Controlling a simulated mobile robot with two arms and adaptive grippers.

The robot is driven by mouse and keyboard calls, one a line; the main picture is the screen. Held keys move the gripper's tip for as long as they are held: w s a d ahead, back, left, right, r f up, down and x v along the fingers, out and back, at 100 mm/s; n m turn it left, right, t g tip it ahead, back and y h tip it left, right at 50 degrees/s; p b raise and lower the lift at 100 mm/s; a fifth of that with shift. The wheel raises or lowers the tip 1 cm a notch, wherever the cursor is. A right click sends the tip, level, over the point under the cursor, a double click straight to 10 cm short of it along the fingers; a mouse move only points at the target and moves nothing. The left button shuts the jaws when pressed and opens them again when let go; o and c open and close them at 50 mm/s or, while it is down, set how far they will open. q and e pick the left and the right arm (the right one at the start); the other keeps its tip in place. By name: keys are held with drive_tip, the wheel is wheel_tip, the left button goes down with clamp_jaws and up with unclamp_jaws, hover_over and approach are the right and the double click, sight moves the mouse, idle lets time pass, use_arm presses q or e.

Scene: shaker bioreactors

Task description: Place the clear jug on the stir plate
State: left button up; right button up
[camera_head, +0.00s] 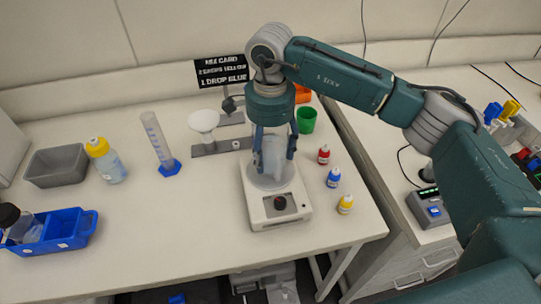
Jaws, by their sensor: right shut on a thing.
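The clear jug (273,160) is upright and partly hidden between the fingers of my right gripper (274,150). My right gripper points down from above and is shut on the jug. The stir plate (275,207) is a white box with a round top plate and a dark front knob, near the table's front right. The jug is at the round top plate; I cannot tell whether its base touches it. My left gripper is not in view.
Small red (323,155), blue (333,177) and yellow (346,204) bottles stand right of the stir plate. A green cup (306,120) is behind them. A graduated cylinder (158,143), wash bottle (106,160), grey bin (57,167) and blue tray (75,230) are left. The front middle is clear.

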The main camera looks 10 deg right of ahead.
sight(271, 160)
wheel_tip(271, 160, down, 2)
drive_tip(key=shift+f+p, duration=0.2)
drive_tip(key=shift+p, duration=0.15)
drive_tip(key=shift+f, duration=0.35)
drive_tip(key=o, duration=1.6)
